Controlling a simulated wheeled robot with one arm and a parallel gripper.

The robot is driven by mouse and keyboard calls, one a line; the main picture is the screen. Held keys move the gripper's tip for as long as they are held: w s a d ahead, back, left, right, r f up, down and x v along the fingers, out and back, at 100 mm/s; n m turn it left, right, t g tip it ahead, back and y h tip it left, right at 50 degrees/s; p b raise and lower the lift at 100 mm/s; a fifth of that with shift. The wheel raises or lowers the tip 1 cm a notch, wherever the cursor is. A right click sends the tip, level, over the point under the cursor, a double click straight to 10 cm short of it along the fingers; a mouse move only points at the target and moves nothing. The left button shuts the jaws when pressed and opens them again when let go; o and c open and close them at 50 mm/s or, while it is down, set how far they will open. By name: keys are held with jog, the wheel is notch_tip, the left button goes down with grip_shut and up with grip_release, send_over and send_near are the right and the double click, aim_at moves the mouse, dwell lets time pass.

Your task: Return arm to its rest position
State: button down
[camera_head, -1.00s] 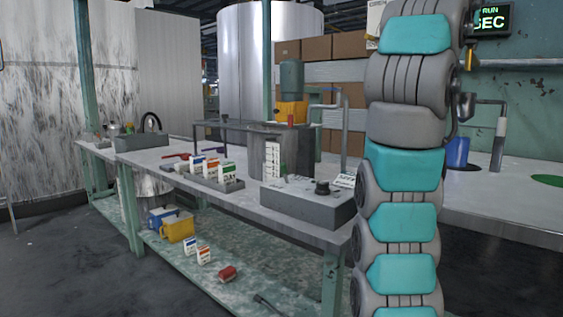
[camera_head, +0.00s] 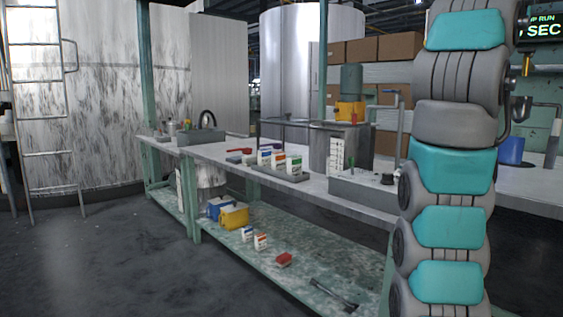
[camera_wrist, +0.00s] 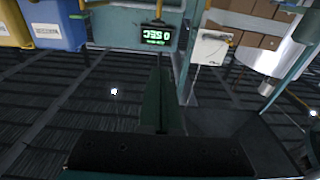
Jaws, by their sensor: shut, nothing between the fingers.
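My arm (camera_head: 452,180), with grey segments and teal covers, stands upright on the right side of the head view. It hides part of the workbench and the wall behind. My gripper (camera_wrist: 160,80) shows in the wrist view as narrow dark green fingers above a dark palm. The fingers are together and hold nothing. They appear apart from the things around them. The gripper is not visible in the head view.
A long workbench (camera_head: 318,190) carries white cartons, a grey box (camera_head: 362,190) and a tank. Its lower shelf holds a yellow bin (camera_head: 233,216) and a red item (camera_head: 284,259). A ladder (camera_head: 50,110) stands left. Floor at front left is clear.

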jog(key=w+a+f+n+g+y+p, duration=0.1)
jog(key=w+a+f+n+y+p, duration=0.2)
jog(key=w+a+f+n+y, duration=0.45)
jog(key=s+a+f+g+y+p, duration=0.1)
jog(key=a+f+g+p, duration=0.15)
jog(key=f, duration=0.45)
jog(key=s+a+f+g+y+p, duration=0.1)
jog(key=s+a+f, duration=0.1)
jog(key=a+f, duration=0.35)
jog(key=s+a+f+n+g+y+p, duration=0.1)
jog(key=s+a+f+g, duration=0.15)
jog(key=s+f, duration=0.55)
jog(key=s+a+f+n+g+y+p, duration=0.15)
jog(key=s+a+f, duration=0.35)
jog(key=f, duration=0.5)
jog(key=s+a+f+g, duration=0.2)
jog(key=s+f, duration=0.3)
jog(key=s, duration=0.3)
jog(key=s+a+f+g+y+p, duration=0.1)
jog(key=s+a+f, duration=0.1)
jog(key=s+f, duration=0.3)
jog(key=s+a+f+g+y+p, duration=0.1)
jog(key=s+f, duration=0.4)
jog(key=s, duration=0.8)
jog(key=shift+a+f+g, duration=0.2)
jog(key=shift+a+g, duration=0.3)
jog(key=shift+g, duration=0.35)
